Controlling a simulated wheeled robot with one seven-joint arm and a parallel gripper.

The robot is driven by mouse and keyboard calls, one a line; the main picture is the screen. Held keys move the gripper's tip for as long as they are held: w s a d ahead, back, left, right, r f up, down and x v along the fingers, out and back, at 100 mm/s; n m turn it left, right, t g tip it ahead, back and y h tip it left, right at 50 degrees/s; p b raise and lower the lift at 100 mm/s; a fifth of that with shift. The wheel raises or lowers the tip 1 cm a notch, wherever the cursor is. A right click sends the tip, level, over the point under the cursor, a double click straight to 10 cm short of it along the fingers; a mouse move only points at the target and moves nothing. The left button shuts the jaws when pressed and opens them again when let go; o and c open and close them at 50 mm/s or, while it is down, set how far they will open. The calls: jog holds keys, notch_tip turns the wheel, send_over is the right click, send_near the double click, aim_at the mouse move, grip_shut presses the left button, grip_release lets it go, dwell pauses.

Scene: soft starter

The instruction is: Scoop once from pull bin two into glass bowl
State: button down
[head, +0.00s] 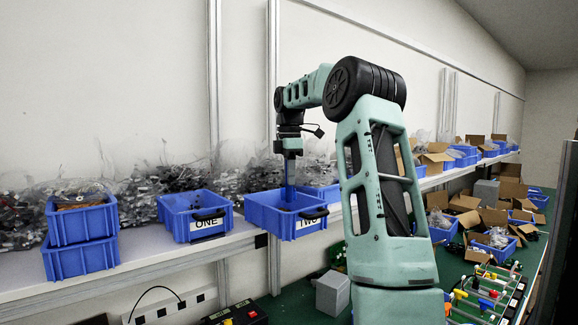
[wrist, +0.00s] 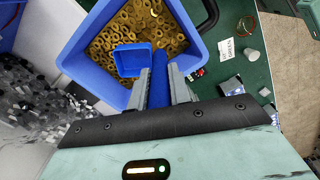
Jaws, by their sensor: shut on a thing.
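Pull bin two (head: 303,224) is a blue bin labelled TWO at the shelf's front edge. In the wrist view the bin (wrist: 197,47) holds many brass-coloured rings (wrist: 112,37). My gripper (head: 290,151) is above this bin, pointing down, shut on the handle of a blue scoop (head: 290,178). In the wrist view my gripper (wrist: 158,92) has the handle between its fingers. The square scoop head (wrist: 132,62) is inside the bin, over or against the rings, and looks empty. I cannot make out the glass bowl for certain; a faint round rim (wrist: 246,26) shows beyond the bin.
Bin ONE (head: 196,215) stands to the left, with stacked blue bins (head: 82,240) farther left. Clear bags of parts (head: 150,180) line the wall behind. A grey box (head: 332,293) and a coloured fixture (head: 488,292) lie on the lower green surface.

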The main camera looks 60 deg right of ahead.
jog(key=shift+f+b, duration=2.7)
jog(key=shift+f, duration=1.55)
notch_tip(320, 180, up, 6)
jog(key=p, duration=0.5)
jog(key=shift+f+p, duration=0.1)
jog(key=shift+p, duration=0.25)
jog(key=shift+r, duration=3.35)
jog(key=shift+a, duration=0.1)
